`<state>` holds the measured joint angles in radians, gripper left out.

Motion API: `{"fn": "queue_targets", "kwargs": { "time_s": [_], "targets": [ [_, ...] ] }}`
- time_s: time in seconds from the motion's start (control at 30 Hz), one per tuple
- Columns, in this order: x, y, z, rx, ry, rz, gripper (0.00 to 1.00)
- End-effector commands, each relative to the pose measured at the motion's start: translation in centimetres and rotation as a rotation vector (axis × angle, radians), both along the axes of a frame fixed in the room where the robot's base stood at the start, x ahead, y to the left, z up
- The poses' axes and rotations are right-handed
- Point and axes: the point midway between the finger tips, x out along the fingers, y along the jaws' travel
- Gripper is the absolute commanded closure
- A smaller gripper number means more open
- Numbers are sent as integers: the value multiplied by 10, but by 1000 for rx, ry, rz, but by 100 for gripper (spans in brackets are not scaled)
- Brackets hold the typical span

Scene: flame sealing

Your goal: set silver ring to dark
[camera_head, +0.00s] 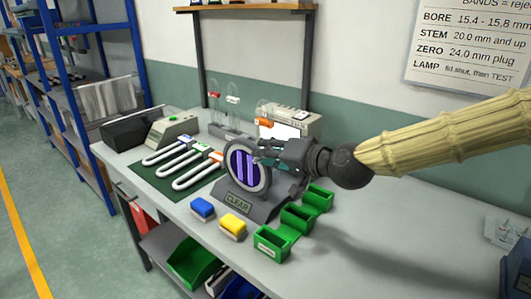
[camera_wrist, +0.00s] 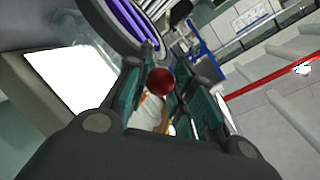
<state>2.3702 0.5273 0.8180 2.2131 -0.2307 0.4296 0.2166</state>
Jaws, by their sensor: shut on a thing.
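The silver ring (camera_head: 228,160) surrounds a round window with purple and pale stripes (camera_head: 243,168) on a dark grey stand. A plate on the stand's front reads CLEAR (camera_head: 239,203). My gripper (camera_head: 262,156) is at the ring's right side, its fingers close against it. In the wrist view, the ring (camera_wrist: 118,38) shows at the top and a red round knob (camera_wrist: 160,81) sits between the fingers. My gripper is shut on this knob. How the knob joins the ring is hidden.
Green bins (camera_head: 272,243) stand right of the stand. A blue block (camera_head: 203,207) and a yellow block (camera_head: 233,224) lie in front. U-shaped tubes (camera_head: 192,170) lie on a green mat at left. A cream device (camera_head: 290,122) stands behind. The table's right part is mostly clear.

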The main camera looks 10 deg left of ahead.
Motion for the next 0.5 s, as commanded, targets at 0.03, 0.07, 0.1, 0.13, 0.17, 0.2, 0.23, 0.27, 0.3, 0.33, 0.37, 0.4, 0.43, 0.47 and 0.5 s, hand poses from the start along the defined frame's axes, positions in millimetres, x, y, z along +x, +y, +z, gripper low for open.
{"fn": "queue_targets", "kwargs": {
  "time_s": [0.03, 0.07, 0.1, 0.13, 0.17, 0.2, 0.23, 0.27, 0.3, 0.33, 0.37, 0.4, 0.43, 0.47, 0.5],
  "targets": [
    [-1, 0, -7, -5, 9, 2, 100],
    [-1, 0, -7, -6, 10, 1, 100],
    [-1, 0, -7, -6, 10, 1, 100],
    [-1, 0, -7, -6, 10, 2, 100],
    [-1, 0, -7, -6, 10, 2, 100],
    [-1, 0, -7, -6, 10, 2, 100],
    [-1, 0, -7, -6, 10, 2, 100],
    [-1, 0, -7, -6, 10, 2, 100],
    [-1, 0, -7, -6, 10, 2, 100],
    [-1, 0, -7, -6, 10, 2, 100],
    [-1, 0, -7, -6, 10, 2, 71],
    [-1, 0, -7, -7, 9, 2, 63],
    [-1, 0, -7, -6, 9, 2, 58],
    [-1, 0, -6, -6, 9, 2, 53],
    [-1, 0, -6, -5, 8, 1, 53]
  ]
}}
